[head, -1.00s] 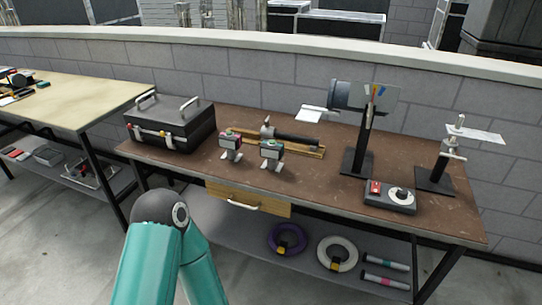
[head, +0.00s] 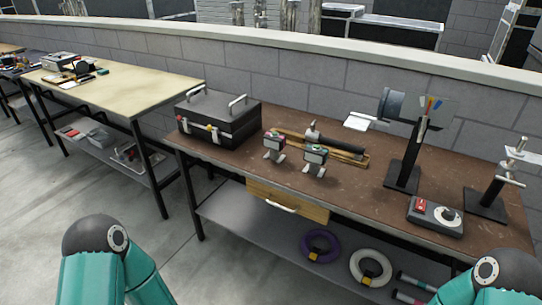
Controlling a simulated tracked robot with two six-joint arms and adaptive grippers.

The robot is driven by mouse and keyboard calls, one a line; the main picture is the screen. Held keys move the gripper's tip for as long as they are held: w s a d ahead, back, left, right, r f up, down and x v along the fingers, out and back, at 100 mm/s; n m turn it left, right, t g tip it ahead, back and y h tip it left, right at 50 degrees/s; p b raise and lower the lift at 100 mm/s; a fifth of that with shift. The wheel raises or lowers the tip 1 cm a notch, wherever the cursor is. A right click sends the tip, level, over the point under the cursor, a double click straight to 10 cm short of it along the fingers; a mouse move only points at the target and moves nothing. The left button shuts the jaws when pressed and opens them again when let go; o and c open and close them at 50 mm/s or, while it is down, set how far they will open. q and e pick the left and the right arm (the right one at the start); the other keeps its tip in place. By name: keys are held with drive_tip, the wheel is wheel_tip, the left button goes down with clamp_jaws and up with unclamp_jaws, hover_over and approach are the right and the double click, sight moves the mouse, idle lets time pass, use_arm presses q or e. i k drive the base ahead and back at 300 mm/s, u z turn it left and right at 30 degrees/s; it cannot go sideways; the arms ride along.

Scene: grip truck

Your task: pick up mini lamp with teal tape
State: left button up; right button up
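Two small lamp-like devices stand side by side on the brown workbench (head: 360,205), each on a pale splayed foot. The left mini lamp (head: 273,144) shows a pinkish front with a bit of green on top. The right mini lamp (head: 316,156) shows a teal-green band near its top. The tape colours are too small to tell for sure. Neither gripper is in view.
A black toolbox (head: 218,120) stands left of the lamps. A wooden rack with a dark tool (head: 345,151) lies behind them. A stand (head: 403,160) and a control box (head: 435,216) are to the right. Purple (head: 320,246) and white rings lie on the lower shelf.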

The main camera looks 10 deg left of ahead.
sight(317, 158)
drive_tip(key=u, duration=0.1)
drive_tip(key=i, duration=0.25)
drive_tip(key=u, duration=2.3)
drive_tip(key=k, duration=1.15)
drive_tip(key=z, duration=1.3)
drive_tip(key=i, duration=1.1)
drive_tip(key=z, duration=0.3)
